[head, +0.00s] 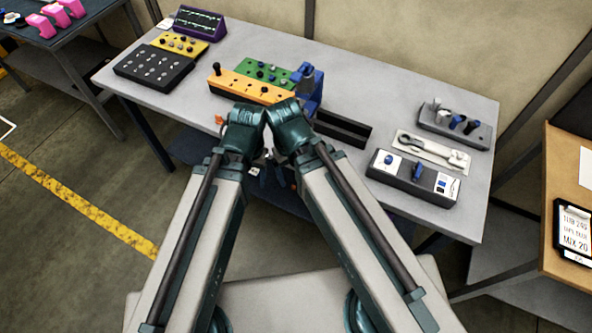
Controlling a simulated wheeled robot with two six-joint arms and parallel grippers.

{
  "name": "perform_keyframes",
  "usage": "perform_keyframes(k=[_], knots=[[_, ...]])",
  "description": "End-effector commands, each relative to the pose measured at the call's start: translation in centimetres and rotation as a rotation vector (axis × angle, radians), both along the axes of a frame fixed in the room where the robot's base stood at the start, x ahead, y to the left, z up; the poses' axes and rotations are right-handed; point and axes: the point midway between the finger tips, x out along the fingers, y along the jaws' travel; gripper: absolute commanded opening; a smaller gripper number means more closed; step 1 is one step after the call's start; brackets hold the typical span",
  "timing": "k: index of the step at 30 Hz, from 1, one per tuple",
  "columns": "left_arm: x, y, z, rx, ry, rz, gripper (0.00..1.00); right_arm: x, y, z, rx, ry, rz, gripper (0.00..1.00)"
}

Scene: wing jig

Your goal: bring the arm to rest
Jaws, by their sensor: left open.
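My two arms come in from the bottom of the head view, and their teal wrist joints meet in front of the table's near edge. My left gripper (260,166) shows only in small part, low between the two arms and below the tabletop's height in the picture. It is open, and I see nothing held in it. My right gripper is hidden behind the arm links. The grey table (350,85) lies beyond the arms.
An orange panel (238,87) and a green panel (271,68) with a blue fixture (309,88) stand just beyond my wrists. A black knob box (153,67) stands left. A grey switch box (405,178), a wrench tray (428,149) and a socket block (455,127) lie right.

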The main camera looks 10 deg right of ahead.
Motion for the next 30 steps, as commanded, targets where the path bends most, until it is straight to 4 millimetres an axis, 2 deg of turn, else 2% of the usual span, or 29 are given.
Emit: perform_keyframes(k=[8,15,30], knots=[[0.0,0.0,-0.2,0.000,0.000,0.000,0.67,0.1,0.0,-0.2,0.000,0.000,-0.003,0.90],[0.0,0.0,-3.2,0.000,0.000,0.001,0.67,0.1,0.0,-3.2,0.000,0.000,-0.003,0.90],[0.0,0.0,-2.8,0.000,0.000,0.001,0.67,0.1,0.0,-2.8,0.000,0.000,-0.003,0.90]])
